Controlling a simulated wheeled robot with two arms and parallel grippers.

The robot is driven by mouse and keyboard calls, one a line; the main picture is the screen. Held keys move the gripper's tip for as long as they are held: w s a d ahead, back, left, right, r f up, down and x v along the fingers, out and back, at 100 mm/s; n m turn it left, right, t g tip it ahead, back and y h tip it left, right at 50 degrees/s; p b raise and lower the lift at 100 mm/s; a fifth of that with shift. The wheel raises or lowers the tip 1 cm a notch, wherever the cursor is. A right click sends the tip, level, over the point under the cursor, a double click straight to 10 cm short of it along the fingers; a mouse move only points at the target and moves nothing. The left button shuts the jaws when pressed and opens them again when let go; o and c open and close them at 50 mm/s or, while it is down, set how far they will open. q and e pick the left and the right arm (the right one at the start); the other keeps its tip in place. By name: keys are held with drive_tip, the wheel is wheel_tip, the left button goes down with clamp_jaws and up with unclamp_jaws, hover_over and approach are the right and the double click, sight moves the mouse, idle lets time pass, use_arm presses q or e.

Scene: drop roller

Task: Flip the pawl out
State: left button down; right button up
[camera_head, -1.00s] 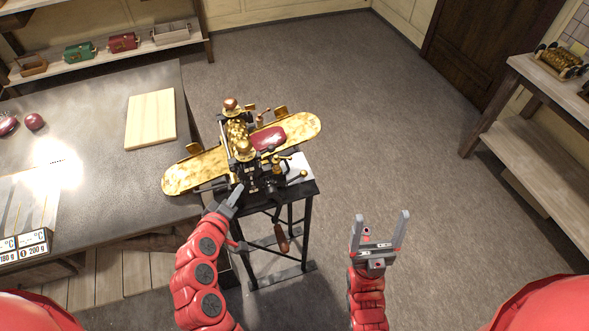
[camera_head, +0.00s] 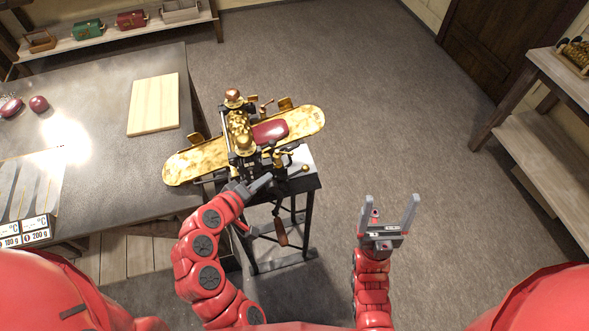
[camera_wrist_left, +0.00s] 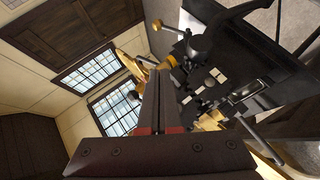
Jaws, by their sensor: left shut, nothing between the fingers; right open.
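The drop roller (camera_head: 240,135) is a gold and black machine with a long gold tray, standing on a black stand. A dark red slab (camera_head: 270,131) lies on its tray. My left gripper (camera_head: 268,180) is shut and empty at the near side of the machine, close to its black mechanism and small brass-ended levers. In the left wrist view its shut fingers (camera_wrist_left: 155,95) point at this mechanism (camera_wrist_left: 205,85). I cannot pick out the pawl for certain, nor tell whether the fingers touch anything. My right gripper (camera_head: 390,212) is open and empty, to the right of the stand.
A hanging crank with a wooden handle (camera_head: 281,232) is below the machine. A grey worktable (camera_head: 95,105) with a pale wooden board (camera_head: 154,104) is at the left. A shelf (camera_head: 540,150) stands at the right. The floor between is clear.

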use_arm(q)
drive_tip(key=b+x, duration=0.9)
drive_tip(key=b, duration=0.1)
drive_tip(key=shift+d+f, duration=0.1)
drive_tip(key=shift+f, duration=0.2)
drive_tip(key=d, duration=0.1)
drive_tip(key=d+f+p, duration=0.1)
drive_tip(key=w+d+f+p, duration=0.1)
drive_tip(key=shift+d, duration=0.3)
drive_tip(key=shift+w, duration=0.1)
